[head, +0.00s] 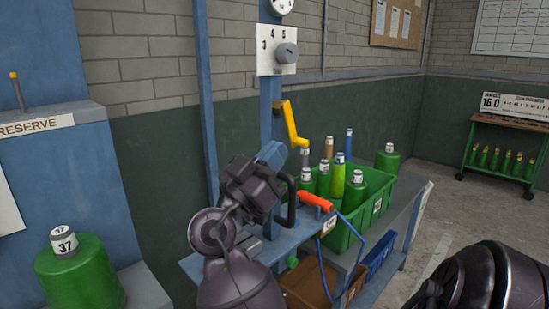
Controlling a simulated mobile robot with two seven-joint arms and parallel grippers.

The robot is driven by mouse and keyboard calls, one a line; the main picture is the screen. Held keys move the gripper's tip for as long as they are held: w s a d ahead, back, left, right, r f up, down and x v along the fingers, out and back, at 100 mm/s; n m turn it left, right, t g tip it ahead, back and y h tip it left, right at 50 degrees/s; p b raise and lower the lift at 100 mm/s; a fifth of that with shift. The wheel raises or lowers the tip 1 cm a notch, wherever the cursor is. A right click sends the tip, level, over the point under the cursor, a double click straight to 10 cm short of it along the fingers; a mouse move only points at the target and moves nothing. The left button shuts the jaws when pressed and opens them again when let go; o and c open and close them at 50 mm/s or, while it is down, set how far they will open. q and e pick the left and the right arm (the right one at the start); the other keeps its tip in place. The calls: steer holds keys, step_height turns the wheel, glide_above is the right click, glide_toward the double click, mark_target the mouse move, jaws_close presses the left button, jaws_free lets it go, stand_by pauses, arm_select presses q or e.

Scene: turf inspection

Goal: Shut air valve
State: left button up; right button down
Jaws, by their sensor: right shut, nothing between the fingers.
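No part in the head view carries a readable air valve label. A yellow cranked lever (291,126) sits on a blue upright post (269,105), with its lower end slanting down to the right. Above it a white plate holds a round grey knob (287,53) with numbers beside it. An orange handle (315,201) lies at the bench front by a thin blue hose (324,270).
A green crate (345,239) of green cylinders stands on the bench right of my gripper. A green cylinder marked 37 (79,274) stands at the left on a ledge. A cart with bottles (502,160) is at the far right. The floor before it is clear.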

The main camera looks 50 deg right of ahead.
arm_select(q)
steer(key=b, duration=0.1)
steer(key=f+b, duration=0.1)
steer(key=d+f, duration=0.1)
steer(key=shift+w+f+b, duration=0.1)
steer(key=shift+w+b, duration=0.25)
steer(key=shift+b, duration=0.05)
arm_select(e)
steer(key=s+f+v, duration=0.1)
steer(key=v, duration=0.8)
steer(key=shift+w, duration=0.5)
arm_select(q)
steer(key=shift+s+a, duration=0.1)
arm_select(e)
steer(key=shift+d, duration=0.1)
